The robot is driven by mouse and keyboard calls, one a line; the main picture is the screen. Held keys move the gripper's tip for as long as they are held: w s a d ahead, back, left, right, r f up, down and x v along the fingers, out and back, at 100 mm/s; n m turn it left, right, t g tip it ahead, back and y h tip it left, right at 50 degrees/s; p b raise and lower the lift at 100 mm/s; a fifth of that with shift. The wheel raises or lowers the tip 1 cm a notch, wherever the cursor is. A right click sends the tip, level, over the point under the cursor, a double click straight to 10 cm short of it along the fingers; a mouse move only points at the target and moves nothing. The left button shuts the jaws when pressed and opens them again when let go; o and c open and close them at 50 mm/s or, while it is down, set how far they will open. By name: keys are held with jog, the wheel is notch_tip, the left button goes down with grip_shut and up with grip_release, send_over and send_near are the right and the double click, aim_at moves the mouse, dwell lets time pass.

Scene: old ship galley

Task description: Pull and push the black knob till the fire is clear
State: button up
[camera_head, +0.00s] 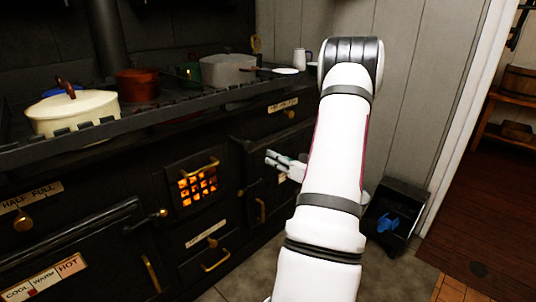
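The fire (198,189) glows orange behind a small barred window in the black stove front. My arm hides the stove's right end.
A cream pot (75,112), a red-brown pot (137,85) and a grey pot (228,69) stand on the railed stovetop. Brass handles (216,263) jut from the stove front. A black bin (400,207) with a blue item stands by the doorway at right.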

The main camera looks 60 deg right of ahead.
jog(key=s+a+r+m+g+p, duration=0.1)
jog(key=m+p, duration=0.1)
jog(key=m, duration=0.3)
jog(key=s+r+m+g+p, duration=0.1)
jog(key=s+m+p, duration=0.1)
jog(key=m, duration=0.3)
jog(key=s+a+r+m+g+h+p, duration=0.1)
jog(key=m+p, duration=0.2)
jog(key=m, duration=0.1)
jog(key=shift+s+a+r+m+p, duration=0.1)
jog(key=shift+s+a+m+p, duration=0.1)
jog(key=shift+a+m+p, duration=0.15)
grip_shut()
jog(key=m+b, duration=0.2)
jog(key=b, duration=0.2)
send_near(242, 141)
jog(key=shift+w+d+f+g, duration=0.1)
jog(key=shift+w+d+f, duration=0.2)
jog(key=shift+f, duration=0.2)
jog(key=shift+w+d+f+g, duration=0.1)
jog(key=shift+w+d+f, duration=0.15)
jog(key=shift+f, duration=0.25)
jog(key=shift+w+d+f+g, duration=0.1)
jog(key=shift+w+d+f, duration=0.1)
jog(key=shift+w+f, duration=0.25)
